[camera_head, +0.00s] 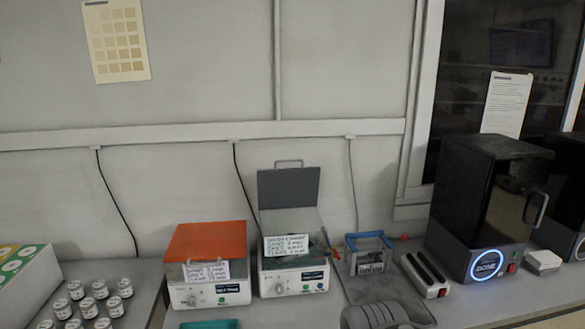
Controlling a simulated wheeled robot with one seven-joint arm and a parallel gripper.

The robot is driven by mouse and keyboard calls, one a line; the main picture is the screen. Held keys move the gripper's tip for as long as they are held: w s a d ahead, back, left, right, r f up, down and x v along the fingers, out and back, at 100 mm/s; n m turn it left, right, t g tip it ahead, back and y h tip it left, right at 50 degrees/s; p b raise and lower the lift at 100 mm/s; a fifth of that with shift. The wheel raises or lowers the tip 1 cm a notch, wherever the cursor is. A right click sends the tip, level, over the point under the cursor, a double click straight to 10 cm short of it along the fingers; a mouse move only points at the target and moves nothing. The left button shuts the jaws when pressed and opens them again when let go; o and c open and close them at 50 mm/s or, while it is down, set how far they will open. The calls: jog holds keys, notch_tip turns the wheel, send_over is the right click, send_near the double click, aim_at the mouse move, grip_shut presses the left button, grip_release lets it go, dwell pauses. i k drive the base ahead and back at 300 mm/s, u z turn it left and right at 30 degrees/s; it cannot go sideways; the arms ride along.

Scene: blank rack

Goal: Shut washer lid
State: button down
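A white bench machine (293,279) stands near the middle of the counter, with a dial, a small display and a handwritten-style label on its front. I take it to be the washer. Its grey lid (288,187) is open and stands upright at the back, with a handle on its top edge. To its left is a similar white machine (207,294) with an orange cover (207,242) lying over its top.
Several small labelled jars (100,289) stand at left beside a green-and-white box (27,284). Right of the open machine are a blue-handled rack (369,252), a slotted bar (426,274) and a black cabinet (484,207).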

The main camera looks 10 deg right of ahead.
aim_at(283, 188)
jog(key=u, duration=0.95)
jog(key=i, duration=0.8)
jog(key=z, duration=0.1)
